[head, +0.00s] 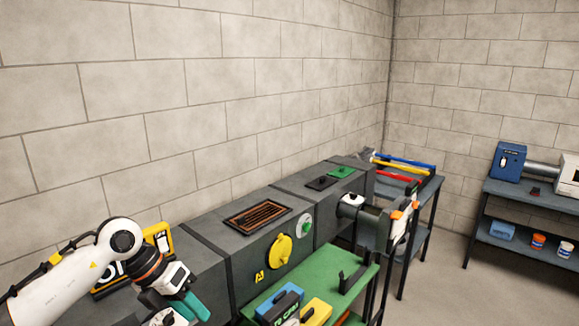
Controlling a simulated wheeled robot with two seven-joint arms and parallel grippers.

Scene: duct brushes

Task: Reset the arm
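My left arm comes in from the lower left, and its gripper (180,303) is at the bottom, low in front of the grey duct (215,270). Teal parts (192,305) show at the gripper's end; I cannot tell whether they are fingers or a held thing. The finger gap is not clear. The duct runs along the wall, with a dark grille (258,215) on top and a yellow round cover (280,251) and a green knob (305,227) on its front.
A green-topped table (342,285) stands before the duct, holding a blue box (278,302) and a yellow box (317,311). Blue, yellow and red rods lie on a rack (432,185) behind. A bench (520,192) stands at right. Floor between is clear.

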